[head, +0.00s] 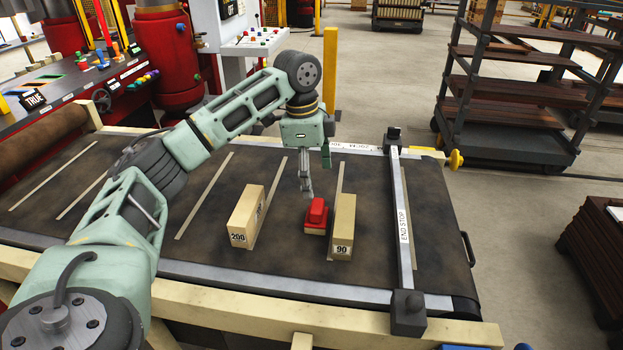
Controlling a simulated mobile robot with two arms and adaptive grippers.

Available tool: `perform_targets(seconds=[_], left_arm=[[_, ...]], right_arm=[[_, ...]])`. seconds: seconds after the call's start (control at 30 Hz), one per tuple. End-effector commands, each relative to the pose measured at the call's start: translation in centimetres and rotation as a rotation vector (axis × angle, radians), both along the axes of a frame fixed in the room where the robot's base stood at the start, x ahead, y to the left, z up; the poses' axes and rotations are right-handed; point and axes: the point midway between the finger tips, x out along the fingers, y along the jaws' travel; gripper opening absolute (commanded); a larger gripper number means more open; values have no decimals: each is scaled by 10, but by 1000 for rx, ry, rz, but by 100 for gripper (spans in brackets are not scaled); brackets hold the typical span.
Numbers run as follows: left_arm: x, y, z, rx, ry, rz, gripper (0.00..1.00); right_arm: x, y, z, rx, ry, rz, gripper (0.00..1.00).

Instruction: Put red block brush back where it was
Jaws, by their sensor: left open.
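The red block brush (316,213), with a red top and a pale base, sits on the dark conveyor belt (205,252). It stands between a pale block marked 200 (244,214) and a pale block marked 90 (342,228), closer to the 90 block. My left gripper (316,180) points down just behind and above the brush. Its fingers are apart and nothing shows between them. I cannot tell whether a finger touches the brush. My right gripper is not in view.
A metal end stop bar (404,230) crosses the belt to the right of the blocks. A red machine with a control panel (60,95) stands at the back left. A dark rack with brown shelves (510,85) stands on the floor at the back right.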

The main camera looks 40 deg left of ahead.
Motion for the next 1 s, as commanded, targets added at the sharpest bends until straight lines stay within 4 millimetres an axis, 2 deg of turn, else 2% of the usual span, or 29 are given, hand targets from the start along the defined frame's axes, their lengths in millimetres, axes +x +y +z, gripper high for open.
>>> perform_targets(seconds=[0.1,0.17,0.47,0.7,0.8,1.0], left_arm=[[5,-12,-9,56,39,-5,80],[7,-16,-17,82,49,-4,80],[7,-16,-53,101,57,-1,80],[4,-11,-84,101,59,-2,80],[5,-12,-99,101,56,-2,80],[6,-12,-107,101,53,-4,80]], right_arm=[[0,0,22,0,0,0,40],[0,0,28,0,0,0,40],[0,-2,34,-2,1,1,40],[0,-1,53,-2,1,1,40],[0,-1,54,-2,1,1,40],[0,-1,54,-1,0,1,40]])
